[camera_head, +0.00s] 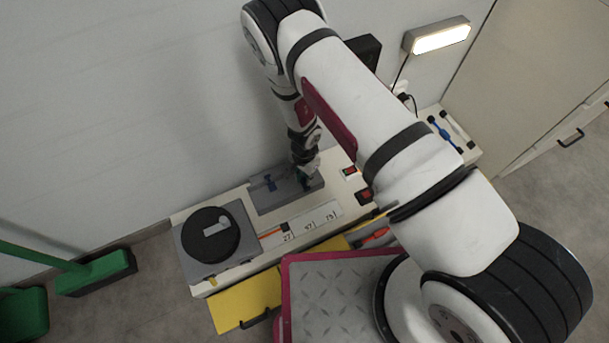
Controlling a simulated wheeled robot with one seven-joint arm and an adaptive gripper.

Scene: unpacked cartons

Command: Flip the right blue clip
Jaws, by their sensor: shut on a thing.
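A grey block (262,199) lies on the white bench top against the wall. My gripper (305,181) reaches down onto the right part of the same block, where the right blue clip sits. It is shut on that clip. The fingers and wrist hide nearly all of the right clip, so its tilt cannot be told.
A round black disc (209,236) on a grey base stands at the left end. A numbered white strip (308,225) lies in front of the block. A yellow drawer front (245,303) is below. Another blue part (444,132) lies at the far right. My arm covers the bench's middle right.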

